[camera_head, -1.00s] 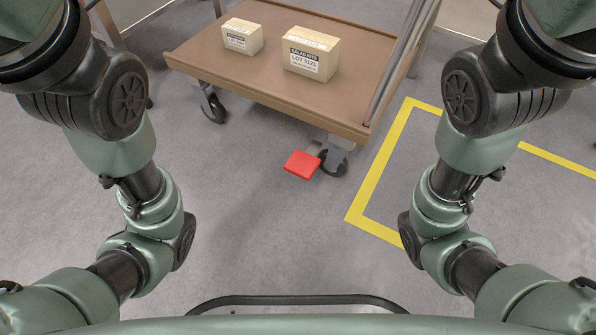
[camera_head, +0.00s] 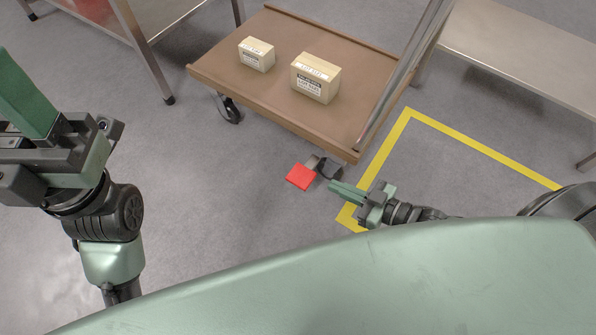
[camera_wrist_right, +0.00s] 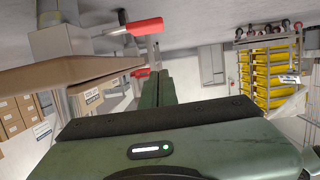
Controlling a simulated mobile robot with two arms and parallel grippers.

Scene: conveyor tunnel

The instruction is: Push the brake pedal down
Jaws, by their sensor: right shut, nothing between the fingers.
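The red brake pedal (camera_head: 301,177) sits low beside the caster at the cart's near corner, on a grey arm. My right gripper (camera_head: 334,188) is low, just right of the pedal, with its fingers pointing left; a small gap seems to show between them. In the right wrist view the red pedal (camera_wrist_right: 145,26) is at the top, beyond the closed fingers (camera_wrist_right: 158,78) of my right gripper. My left gripper (camera_head: 25,90) is at the left edge, far from the pedal; its fingertips are unclear.
The brown cart platform (camera_head: 225,75) carries two small cartons (camera_head: 316,78). Yellow floor tape (camera_head: 385,160) runs right of the cart. A metal table (camera_head: 510,50) stands at the right, another at upper left. My green body covers the bottom.

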